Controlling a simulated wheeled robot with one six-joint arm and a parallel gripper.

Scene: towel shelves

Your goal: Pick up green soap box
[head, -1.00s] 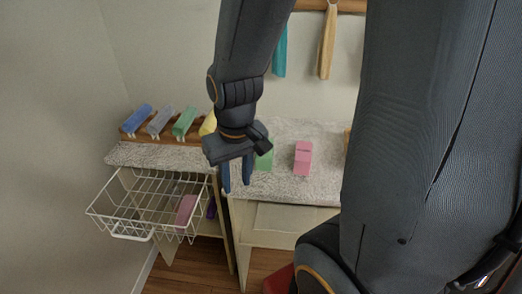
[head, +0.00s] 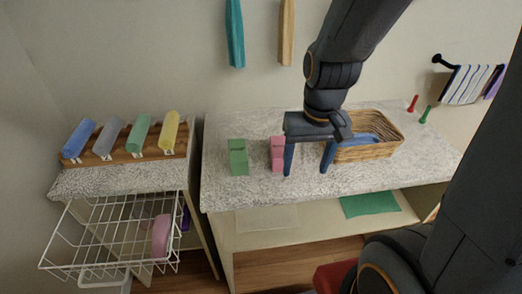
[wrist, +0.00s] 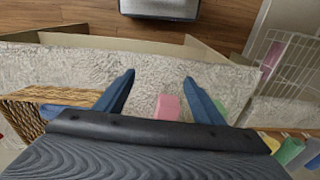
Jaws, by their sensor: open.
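The green soap box (head: 238,157) stands upright on the speckled counter, left of the pink box (head: 277,154). My gripper (head: 308,170) is open and empty above the counter, to the right of both boxes; its left finger overlaps the edge of the pink box in the head view. In the wrist view my gripper (wrist: 160,82) is open, with the pink box (wrist: 168,107) showing between the fingers, near the right one. A bit of green (wrist: 221,110) shows just beyond the right finger, mostly hidden by it.
A wicker basket (head: 385,150) with blue cloth stands right of my gripper. A white wire basket (head: 75,268) juts out at the left, below a wooden rack of rolled towels (head: 105,158). A green towel (head: 370,204) lies on the lower shelf. The counter front is clear.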

